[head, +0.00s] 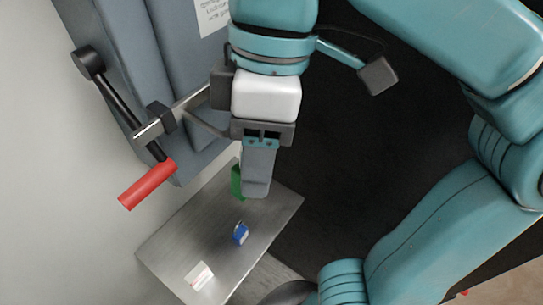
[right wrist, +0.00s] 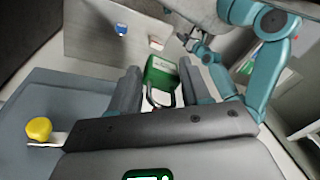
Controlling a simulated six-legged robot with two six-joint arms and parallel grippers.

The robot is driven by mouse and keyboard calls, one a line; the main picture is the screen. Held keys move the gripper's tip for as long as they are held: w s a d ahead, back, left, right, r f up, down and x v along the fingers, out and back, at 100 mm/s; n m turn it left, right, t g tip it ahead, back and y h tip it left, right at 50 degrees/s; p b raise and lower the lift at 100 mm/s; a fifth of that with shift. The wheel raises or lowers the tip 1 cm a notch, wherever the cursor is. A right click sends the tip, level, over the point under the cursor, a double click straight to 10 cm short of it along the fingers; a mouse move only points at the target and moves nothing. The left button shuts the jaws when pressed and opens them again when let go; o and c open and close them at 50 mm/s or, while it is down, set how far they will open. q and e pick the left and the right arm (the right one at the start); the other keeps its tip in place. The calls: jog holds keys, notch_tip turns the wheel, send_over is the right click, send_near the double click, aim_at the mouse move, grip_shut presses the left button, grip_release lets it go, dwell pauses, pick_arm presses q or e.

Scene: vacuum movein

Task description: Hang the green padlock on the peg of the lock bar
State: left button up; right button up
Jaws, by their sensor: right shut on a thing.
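My right gripper (head: 257,192) is shut on the green padlock (head: 237,182), above the upper end of a metal shelf. In the head view the fingers hide most of the padlock. In the right wrist view the green padlock (right wrist: 160,73) sits between the two fingers (right wrist: 158,88), with its dark shackle toward the camera. A metal bar (head: 190,103) crosses the black lever to the left of the gripper; I cannot make out its peg. In the right wrist view another teal arm of mine has a grey end (right wrist: 202,48), too small to read its jaws.
A blue padlock (head: 240,233) and a white and red one (head: 199,276) are on the metal shelf (head: 165,250). A red-handled lever (head: 148,184) stands beside grey cabinet panels (head: 150,50). A yellow knob-like thing (right wrist: 39,129) shows at left in the wrist view.

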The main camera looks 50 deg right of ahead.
aim_at(221, 132)
jog(key=shift+w+a+f, duration=0.1)
jog(key=shift+w+f, duration=0.05)
jog(key=shift+w, duration=1.2)
jog(key=shift+w+f, duration=0.1)
jog(key=shift+w, duration=1.2)
jog(key=shift+w+f, duration=0.6)
jog(key=o, duration=1.2)
jog(key=shift+a, duration=0.1)
jog(key=shift+c, duration=0.2)
